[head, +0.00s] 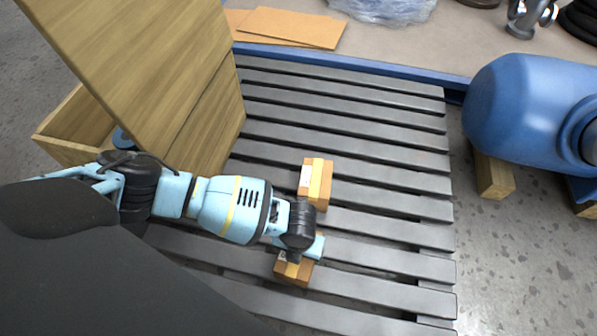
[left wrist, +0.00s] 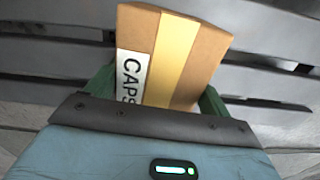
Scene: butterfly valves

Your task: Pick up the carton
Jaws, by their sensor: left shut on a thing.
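A small brown carton (head: 293,270) with a yellow band is at the end of my left arm, low over the grey slats. In the left wrist view the carton (left wrist: 172,55) shows a white label reading "CAPS", partly cut off by the gripper. My left gripper (head: 303,247) is shut on this carton, with a green finger on each side in the left wrist view. The gripper body hides part of the carton, and I cannot tell whether it touches the slats. A second, similar carton (head: 316,183) sits on the slats just beyond the gripper. My right gripper is not in view.
The grey slatted platform (head: 390,203) has free room to the right and far side. A tall wooden panel (head: 150,60) stands close on the left. A blue tank (head: 525,105) on wooden blocks (head: 493,177) stands at the right. Flat cardboard pieces (head: 290,27) lie at the back.

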